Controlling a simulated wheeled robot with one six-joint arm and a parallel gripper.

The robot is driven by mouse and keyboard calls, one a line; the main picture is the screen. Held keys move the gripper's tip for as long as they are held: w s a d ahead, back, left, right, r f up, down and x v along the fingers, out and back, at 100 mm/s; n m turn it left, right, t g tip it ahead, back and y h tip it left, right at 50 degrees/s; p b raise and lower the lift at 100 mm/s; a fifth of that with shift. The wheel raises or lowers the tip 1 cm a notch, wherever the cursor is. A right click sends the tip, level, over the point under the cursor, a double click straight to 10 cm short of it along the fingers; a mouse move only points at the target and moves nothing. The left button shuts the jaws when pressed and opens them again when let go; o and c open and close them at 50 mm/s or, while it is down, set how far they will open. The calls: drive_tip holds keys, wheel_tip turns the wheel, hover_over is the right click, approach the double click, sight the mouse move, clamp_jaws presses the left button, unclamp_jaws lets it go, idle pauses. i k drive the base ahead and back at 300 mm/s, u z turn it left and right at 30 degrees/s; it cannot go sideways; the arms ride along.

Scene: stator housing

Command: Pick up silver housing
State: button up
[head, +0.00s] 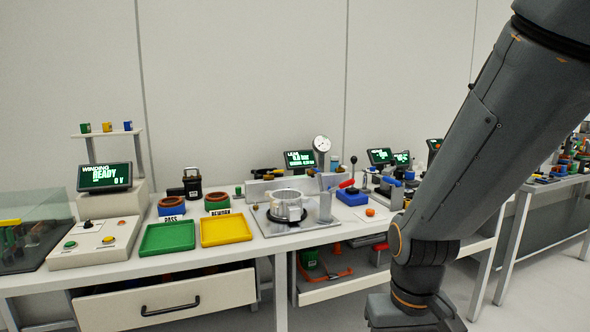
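The silver housing (286,206) is a short shiny cylinder. It sits upright on a grey metal plate (310,226) of a test fixture near the middle of the bench, with a dark ring around its base. My arm hangs down on the right side of the head view. Its lower end is at the bottom edge, right of the housing and well apart from it. The fingers of my gripper are outside the picture.
A red-handled clamp (346,184) and a dial gauge (322,144) stand right and behind the housing. A yellow tray (227,243) and a green tray (167,250) lie to the left. A drawer (168,303) is open below. A second bench (540,192) stands at right.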

sight(285, 204)
drive_tip(key=u, duration=0.5)
drive_tip(key=i, duration=1.3)
drive_tip(key=z, duration=0.2)
